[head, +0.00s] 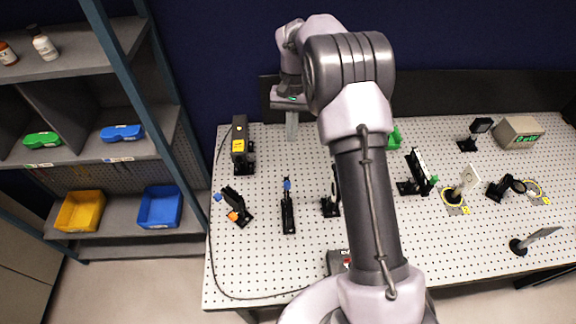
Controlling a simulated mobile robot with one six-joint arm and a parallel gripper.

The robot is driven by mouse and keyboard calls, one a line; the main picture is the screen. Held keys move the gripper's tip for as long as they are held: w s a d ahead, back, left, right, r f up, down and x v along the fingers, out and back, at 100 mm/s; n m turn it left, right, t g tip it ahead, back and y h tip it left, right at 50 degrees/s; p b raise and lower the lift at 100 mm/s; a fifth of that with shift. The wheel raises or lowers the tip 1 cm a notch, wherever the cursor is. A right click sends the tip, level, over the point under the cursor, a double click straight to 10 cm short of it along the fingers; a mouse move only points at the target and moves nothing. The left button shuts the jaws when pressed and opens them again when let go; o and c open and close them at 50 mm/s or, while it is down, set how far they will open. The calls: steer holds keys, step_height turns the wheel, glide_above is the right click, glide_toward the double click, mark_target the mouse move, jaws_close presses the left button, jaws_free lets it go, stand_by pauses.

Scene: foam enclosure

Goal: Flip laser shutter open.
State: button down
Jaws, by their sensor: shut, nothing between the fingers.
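The black laser box (239,146) with a yellow label stands at the back left of the perforated table (262,270). A shutter is not clearly distinguishable at this size. A narrow black mount with a blue top (287,206) stands in front and to the right of the laser, and a black mount with an orange part (237,207) stands in front of the laser. My gripper (292,136) points down near the back edge, to the right of the laser and apart from it. Its fingers are shut and empty. My arm hides part of the middle of the table.
A black optic mount (331,196) is partly hidden behind my arm. Several optics stand on the right, with a grey box with a green display (518,132) behind them. A cable runs along the table's left edge. Shelves with a yellow bin (80,212) and blue bin (159,208) stand left.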

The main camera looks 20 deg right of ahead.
mark_target(287, 189)
steer(key=s+a+f+b, duration=0.1)
steer(key=s+a+f, duration=0.1)
steer(key=s+f, duration=0.4)
steer(key=x, duration=0.3)
steer(key=shift+w+f, duration=0.4)
steer(key=shift+a, duration=0.1)
